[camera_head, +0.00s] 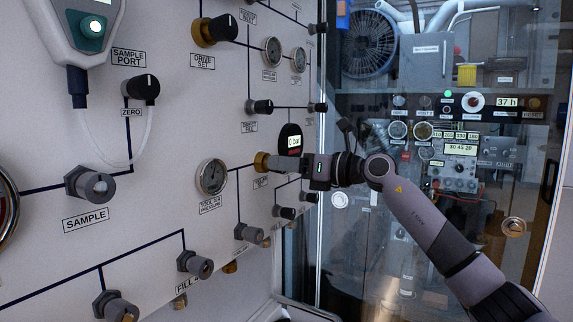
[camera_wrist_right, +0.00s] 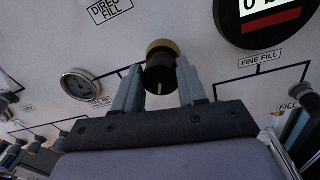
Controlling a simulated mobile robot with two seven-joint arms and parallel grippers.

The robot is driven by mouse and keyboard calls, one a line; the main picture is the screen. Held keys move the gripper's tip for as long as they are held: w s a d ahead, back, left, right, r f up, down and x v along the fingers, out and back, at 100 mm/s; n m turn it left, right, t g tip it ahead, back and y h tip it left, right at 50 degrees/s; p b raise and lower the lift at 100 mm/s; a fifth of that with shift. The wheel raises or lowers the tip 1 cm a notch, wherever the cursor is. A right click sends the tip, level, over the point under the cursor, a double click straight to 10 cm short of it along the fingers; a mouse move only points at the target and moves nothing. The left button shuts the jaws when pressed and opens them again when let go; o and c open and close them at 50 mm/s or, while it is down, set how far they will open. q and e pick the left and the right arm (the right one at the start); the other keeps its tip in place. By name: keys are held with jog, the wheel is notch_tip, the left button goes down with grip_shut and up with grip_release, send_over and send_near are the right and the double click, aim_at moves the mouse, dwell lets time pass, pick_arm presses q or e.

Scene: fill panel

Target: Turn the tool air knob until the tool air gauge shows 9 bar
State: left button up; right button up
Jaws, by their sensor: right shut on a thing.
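The tool air knob (camera_wrist_right: 159,75) is black with a white mark and a brass collar. In the right wrist view it sits between the two fingers of my right gripper (camera_wrist_right: 158,82), which is shut on it. In the head view my right gripper (camera_head: 279,163) reaches the panel from the right, and only the knob's brass collar (camera_head: 261,161) shows clearly. The tool air pressure gauge (camera_head: 211,176) is a round dial left of the knob. It also shows in the right wrist view (camera_wrist_right: 80,84). Its needle is too small to read. My left gripper is out of view.
A digital gauge (camera_head: 290,138) reading 0 bar sits just above my right gripper. Small black knobs (camera_head: 284,212) and grey fittings (camera_head: 248,233) stick out below. The drive set knob (camera_head: 215,31) is higher up. A glass-fronted cabinet (camera_head: 440,75) stands behind my right arm.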

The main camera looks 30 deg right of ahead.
jog(key=shift+n, duration=1.1)
jog(key=o, duration=1)
jog(key=shift+o, duration=0.2)
jog(key=b+v, duration=0.1)
jog(key=v, duration=0.6)
jog(key=shift+s+r, duration=0.1)
jog(key=shift+r, duration=0.05)
dwell(0.9)
